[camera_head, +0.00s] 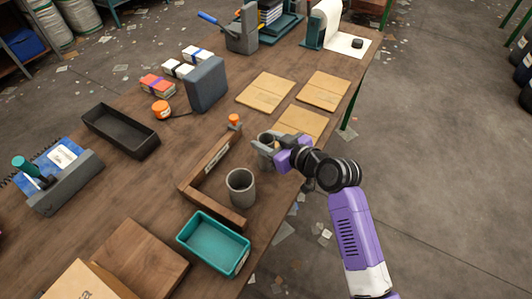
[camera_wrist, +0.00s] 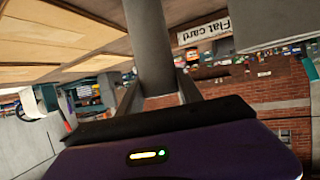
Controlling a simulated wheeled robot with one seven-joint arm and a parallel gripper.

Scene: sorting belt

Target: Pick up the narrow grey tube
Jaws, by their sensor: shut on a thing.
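The narrow grey tube (camera_wrist: 150,45) stands between the two fingers of my gripper (camera_wrist: 162,95) in the wrist view. My gripper is shut on it. In the head view my gripper (camera_head: 269,150) is at the table's right side, and the tube (camera_head: 264,139) is partly hidden by the fingers. I cannot tell whether its base touches the table. A wider grey tube (camera_head: 240,190), open at the top, stands apart from it, nearer the front. Part of a grey thing (camera_wrist: 275,22), likely this wider tube, shows at the upper right of the wrist view.
A wooden rail (camera_head: 210,160) with a label runs left of the tubes. A teal tray (camera_head: 214,255) is in front. Flat tan cards (camera_head: 265,92) lie behind the gripper. A black tray (camera_head: 120,142) and a dark grey block (camera_head: 206,84) stand farther left.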

